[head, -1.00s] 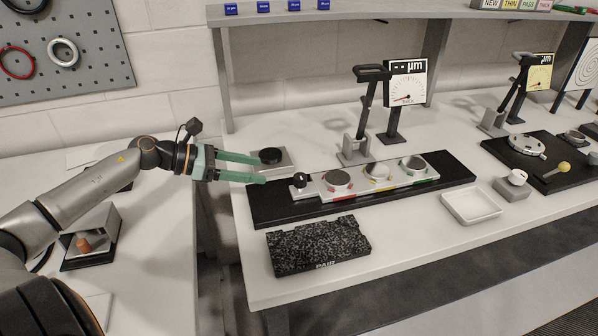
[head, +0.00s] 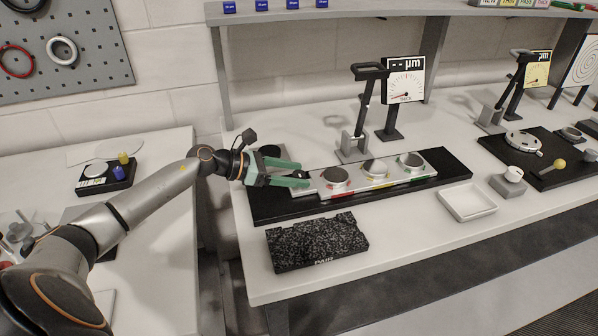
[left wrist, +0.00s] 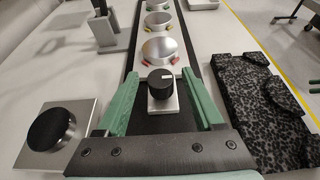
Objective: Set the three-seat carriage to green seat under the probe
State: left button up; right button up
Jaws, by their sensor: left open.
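The carriage (head: 356,184) is a pale bar on a long black base, with three round metal seats: red-marked (head: 336,176), yellow-marked (head: 375,167) and green-marked (head: 411,160), left to right. The probe stand (head: 365,105) rises behind the bar, near the red and yellow seats; its tip is not clear. My left gripper (head: 304,174) is open at the carriage's left end. In the left wrist view, the black knob (left wrist: 160,83) on its metal block lies between the open green fingers (left wrist: 160,73), with gaps on both sides.
A dial marked µm (head: 405,80) stands behind the base, showing dashes. A speckled black block (head: 316,243) lies in front. A square plate with a black puck (left wrist: 50,128) sits left of the gripper. A white tray (head: 468,201) is at the right.

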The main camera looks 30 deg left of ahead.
pick_arm(q)
jog(key=shift+w+d+f, duration=0.25)
jog(key=shift+w+d, duration=0.15)
jog(key=shift+w, duration=0.05)
jog(key=shift+c, duration=0.3)
grip_shut()
dwell(0.9)
